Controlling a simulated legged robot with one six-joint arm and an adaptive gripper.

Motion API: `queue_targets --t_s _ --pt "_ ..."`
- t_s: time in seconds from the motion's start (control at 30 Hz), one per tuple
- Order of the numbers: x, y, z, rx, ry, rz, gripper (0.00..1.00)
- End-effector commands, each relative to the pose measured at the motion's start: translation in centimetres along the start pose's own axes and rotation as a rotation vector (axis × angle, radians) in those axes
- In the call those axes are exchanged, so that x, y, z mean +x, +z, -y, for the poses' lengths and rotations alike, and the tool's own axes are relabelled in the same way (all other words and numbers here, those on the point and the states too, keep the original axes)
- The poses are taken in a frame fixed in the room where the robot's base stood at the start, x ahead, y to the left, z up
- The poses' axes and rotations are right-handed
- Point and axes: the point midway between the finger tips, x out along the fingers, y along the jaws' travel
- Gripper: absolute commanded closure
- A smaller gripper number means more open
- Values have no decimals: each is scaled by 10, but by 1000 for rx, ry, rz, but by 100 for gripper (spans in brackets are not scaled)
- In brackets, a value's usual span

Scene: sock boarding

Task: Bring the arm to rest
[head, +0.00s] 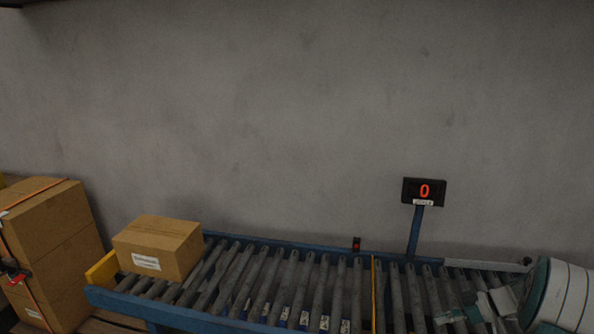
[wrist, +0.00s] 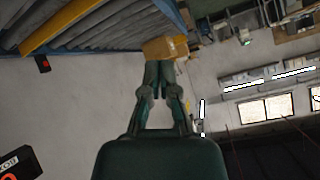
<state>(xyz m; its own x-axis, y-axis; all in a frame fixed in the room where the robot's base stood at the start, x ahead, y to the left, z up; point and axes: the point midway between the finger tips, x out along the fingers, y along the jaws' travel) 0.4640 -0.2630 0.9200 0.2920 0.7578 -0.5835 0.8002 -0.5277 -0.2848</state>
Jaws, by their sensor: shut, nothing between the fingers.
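My gripper (wrist: 163,68) shows in the wrist view with its dark green fingers together and nothing between them. Beyond the fingertips in that view is a cardboard box (wrist: 165,48), apart from them as far as I can tell. In the head view, part of my white and teal arm (head: 562,296) is at the lower right, over the right end of the conveyor. The fingertips cannot be made out clearly there.
A roller conveyor (head: 190,314) with a blue frame runs along the grey wall. A cardboard box (head: 157,247) sits on its left end. Strapped cartons (head: 60,235) stand at far left. A display (head: 423,191) reading 0 stands on a post behind the rollers. The middle rollers are clear.

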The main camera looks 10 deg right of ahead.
Motion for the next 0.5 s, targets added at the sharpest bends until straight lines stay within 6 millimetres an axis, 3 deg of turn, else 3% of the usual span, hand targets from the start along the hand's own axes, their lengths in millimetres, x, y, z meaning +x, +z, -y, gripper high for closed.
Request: queue_targets --t_s 0.03,0.2,0.5 --pt "3 -21 14 21 -2 48 100" --pt "13 -67 57 133 16 198 100" --pt "25 -123 141 296 148 406 100"
